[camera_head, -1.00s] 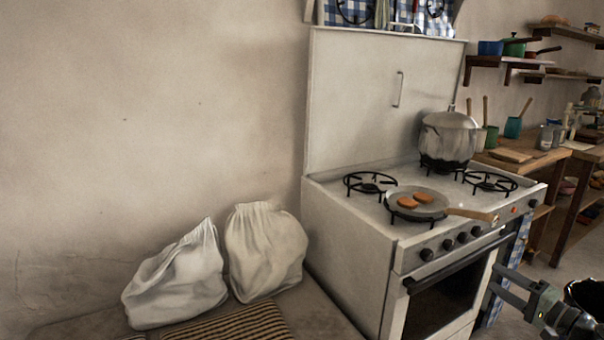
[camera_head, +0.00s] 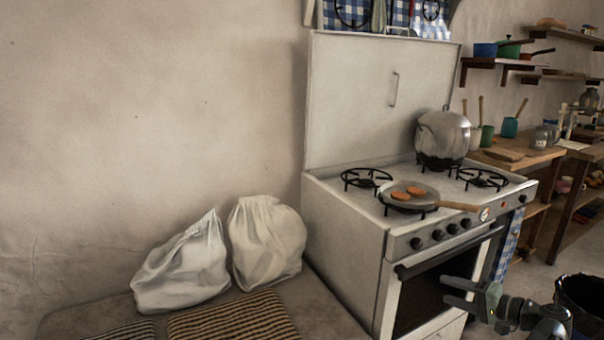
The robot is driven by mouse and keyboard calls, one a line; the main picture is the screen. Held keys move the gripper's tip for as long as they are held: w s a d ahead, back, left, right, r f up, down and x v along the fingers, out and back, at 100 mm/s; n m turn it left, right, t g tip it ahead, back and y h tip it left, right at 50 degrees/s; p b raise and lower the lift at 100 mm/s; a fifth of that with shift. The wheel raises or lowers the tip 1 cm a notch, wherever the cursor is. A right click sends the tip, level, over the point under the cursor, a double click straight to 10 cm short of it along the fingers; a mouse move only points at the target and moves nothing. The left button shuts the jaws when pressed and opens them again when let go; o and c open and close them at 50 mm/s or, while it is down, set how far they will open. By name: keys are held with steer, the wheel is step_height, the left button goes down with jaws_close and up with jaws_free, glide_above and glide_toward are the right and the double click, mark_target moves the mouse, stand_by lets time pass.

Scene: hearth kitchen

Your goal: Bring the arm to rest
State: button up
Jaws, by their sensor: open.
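My gripper (camera_head: 447,291) is at the lower right, in front of the stove's oven door. Its two fingers point left and are apart, with nothing between them. My arm reaches in from the lower right corner. The white stove (camera_head: 345,232) stands behind it. A grey frying pan (camera_head: 426,198) with two orange-brown patties (camera_head: 400,195) sits on the front left burner, its wooden handle pointing right. The gripper is below the pan and apart from it.
A large metal pot (camera_head: 443,135) stands on a back burner. Two white sacks (camera_head: 268,243) and striped cushions (camera_head: 235,318) lie on a bench at left. A dark round bin (camera_head: 583,300) is at the lower right. A wooden counter (camera_head: 520,158) stands beyond the stove.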

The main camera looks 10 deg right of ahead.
steer(key=w+a+f+n+g, duration=0.1)
steer(key=w+a+f+g, duration=0.15)
steer(key=a, duration=0.45)
steer(key=w+a+f+n+g, duration=0.2)
steer(key=a+f, duration=0.2)
steer(key=a, duration=0.2)
steer(key=w+a+f+n+g, duration=0.1)
steer(key=w+a+f+g, duration=0.15)
steer(key=a, duration=0.45)
steer(key=s+a+f+n+g+h, duration=0.2)
steer(key=a+f+n+g+h, duration=0.15)
steer(key=a, duration=0.65)
steer(key=s+a+f+n+g+h, duration=0.25)
steer(key=a+f, duration=0.25)
steer(key=a, duration=0.5)
step_height(320, 180, up, 31)
steer(key=p, duration=3.1)
steer(key=shift+w+d+g+h, duration=0.2)
steer(key=shift+w+g+h, duration=0.1)
steer(key=shift+f, duration=0.25)
steer(key=shift+c, duration=0.4)
